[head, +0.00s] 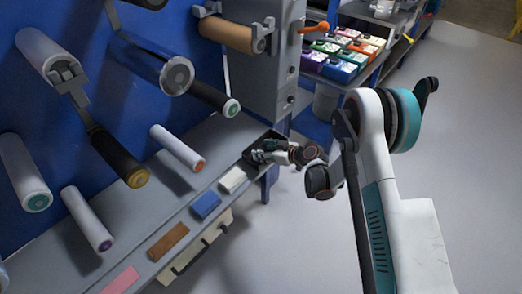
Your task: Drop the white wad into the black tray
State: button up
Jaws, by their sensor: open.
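A black tray (267,137) sits at the far right end of the grey bench, partly hidden by my gripper. My gripper (257,156) is over the tray, reaching in from the right, with its jaws open. The fingers are small and dark against the tray, so I cannot tell whether they touch it. A white wad (232,180), a small pale block, lies on the bench just in front and left of the tray, apart from my gripper. What lies inside the tray is mostly hidden.
A blue block (206,205), a brown block (168,241) and a pink block (121,280) lie along the bench edge. Several rollers stick out from the blue panel, one white roller (178,148) over the bench. A grey cabinet stands behind the tray. Floor at right is clear.

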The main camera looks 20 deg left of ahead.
jog(key=p+v, duration=0.2)
jog(key=v, duration=0.7)
jog(key=shift+d+r, duration=0.15)
jog(key=shift+d, duration=0.2)
jog(key=s+d+r+m+h, duration=0.2)
jog(key=d+r, duration=0.3)
jog(key=r, duration=0.3)
jog(key=s+d+r+m+t+h, duration=0.1)
jog(key=d+r+m, duration=0.1)
jog(key=d+r, duration=0.5)
jog(key=s+d+r+m+h, duration=0.2)
jog(key=d+r, duration=0.1)
jog(key=r, duration=0.7)
jog(key=s+d+r+m+h, duration=0.3)
jog(key=s+d, duration=0.6)
jog(key=s, duration=0.3)
jog(key=s+d+r+m+t+h, duration=0.1)
jog(key=s+d+r+m+h, duration=0.2)
jog(key=s+d, duration=0.6)
jog(key=s+r+m, duration=0.1)
jog(key=s+r, duration=0.1)
jog(key=s, duration=0.2)
jog(key=shift+m, duration=0.3)
jog(key=shift+d, duration=0.1)
